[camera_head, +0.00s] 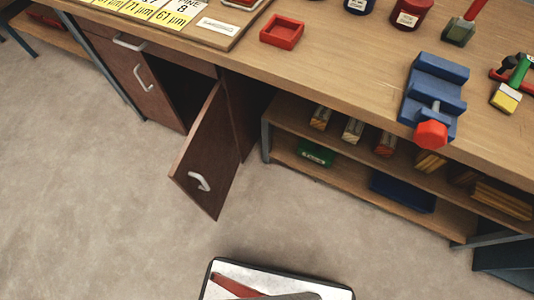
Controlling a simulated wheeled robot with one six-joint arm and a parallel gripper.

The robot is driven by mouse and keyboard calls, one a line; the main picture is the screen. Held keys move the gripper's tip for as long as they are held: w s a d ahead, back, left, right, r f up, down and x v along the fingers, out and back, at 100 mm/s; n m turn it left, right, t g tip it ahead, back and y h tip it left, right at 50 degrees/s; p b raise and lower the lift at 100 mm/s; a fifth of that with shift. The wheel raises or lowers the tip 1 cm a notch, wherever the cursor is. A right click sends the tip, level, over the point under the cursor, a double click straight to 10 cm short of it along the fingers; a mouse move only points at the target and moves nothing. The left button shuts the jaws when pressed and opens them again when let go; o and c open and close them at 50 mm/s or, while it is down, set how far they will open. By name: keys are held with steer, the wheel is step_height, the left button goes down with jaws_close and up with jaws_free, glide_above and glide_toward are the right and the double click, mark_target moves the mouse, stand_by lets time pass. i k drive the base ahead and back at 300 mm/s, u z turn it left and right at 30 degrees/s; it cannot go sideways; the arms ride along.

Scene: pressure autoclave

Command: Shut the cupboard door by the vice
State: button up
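The cupboard door (212,150), dark brown with a pale bar handle (199,181), stands swung open below the workbench. It juts out over the floor, left of the open shelves. Part of the dark cupboard inside (186,92) shows behind it. The blue vice (432,84) with a red knob (431,135) sits at the bench's front edge, to the right of the door. My gripper is not in view.
A closed brown door (122,75) and a drawer front (150,47) are at the left. Shelves (345,188) under the bench hold boxes and bins. A red tray (282,31) lies on the bench. Carpet (100,215) is clear around the open door.

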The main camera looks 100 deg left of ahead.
mark_target(205, 168)
steer(key=u, duration=3.95)
steer(key=i, duration=0.5)
steer(key=z, duration=0.65)
steer(key=k, duration=1.55)
steer(key=u, duration=0.45)
steer(key=i, duration=0.95)
steer(key=z, duration=0.05)
